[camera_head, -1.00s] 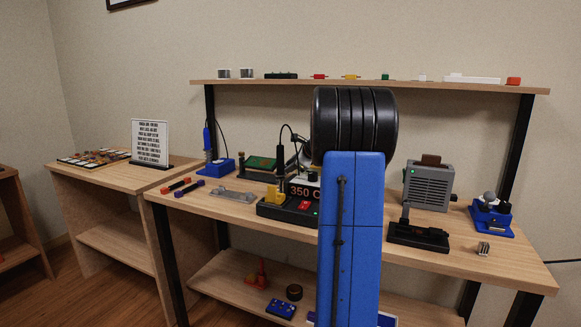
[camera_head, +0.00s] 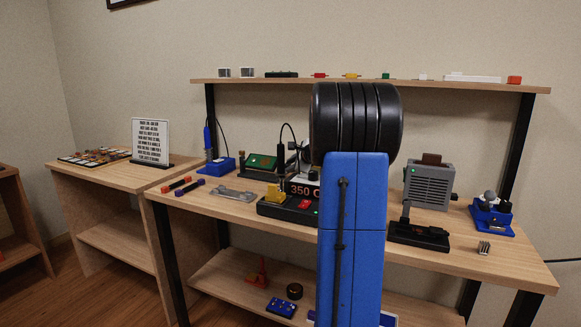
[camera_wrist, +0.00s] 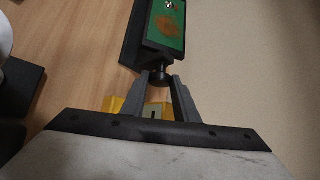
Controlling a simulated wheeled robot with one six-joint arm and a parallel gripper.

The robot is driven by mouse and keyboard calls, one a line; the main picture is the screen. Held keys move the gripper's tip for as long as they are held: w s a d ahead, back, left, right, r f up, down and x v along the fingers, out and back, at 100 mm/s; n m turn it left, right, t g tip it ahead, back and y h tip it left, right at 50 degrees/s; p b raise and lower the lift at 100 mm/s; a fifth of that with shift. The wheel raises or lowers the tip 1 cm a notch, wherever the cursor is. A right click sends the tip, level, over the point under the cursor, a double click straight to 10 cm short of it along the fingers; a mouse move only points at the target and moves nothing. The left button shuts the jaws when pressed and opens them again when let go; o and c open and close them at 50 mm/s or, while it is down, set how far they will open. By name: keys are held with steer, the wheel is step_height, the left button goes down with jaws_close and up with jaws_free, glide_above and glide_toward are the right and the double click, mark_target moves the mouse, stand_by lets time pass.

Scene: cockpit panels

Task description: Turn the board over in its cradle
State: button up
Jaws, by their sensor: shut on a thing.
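The green board (camera_head: 262,161) sits tilted in its dark cradle (camera_head: 256,175) on the bench, left of my arm. In the wrist view the board (camera_wrist: 178,42) shows its green face with a brownish patch and a small light part, inside a dark frame. A black round knob (camera_wrist: 160,79) stands at the near end of the frame. My gripper (camera_wrist: 159,76) is shut on this knob, one grey finger on each side. In the head view my blue arm hides most of the gripper.
The black station with the 350 C display (camera_head: 290,207) and its yellow block (camera_head: 273,193) stand close in front of the cradle. A blue soldering stand (camera_head: 219,166) is to the left. A grey fan box (camera_head: 427,186) stands right of my arm.

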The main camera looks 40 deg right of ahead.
steer(key=o, duration=1.1)
steer(key=shift+c, duration=0.2)
steer(key=v, duration=1.7)
steer(key=shift+s, duration=0.25)
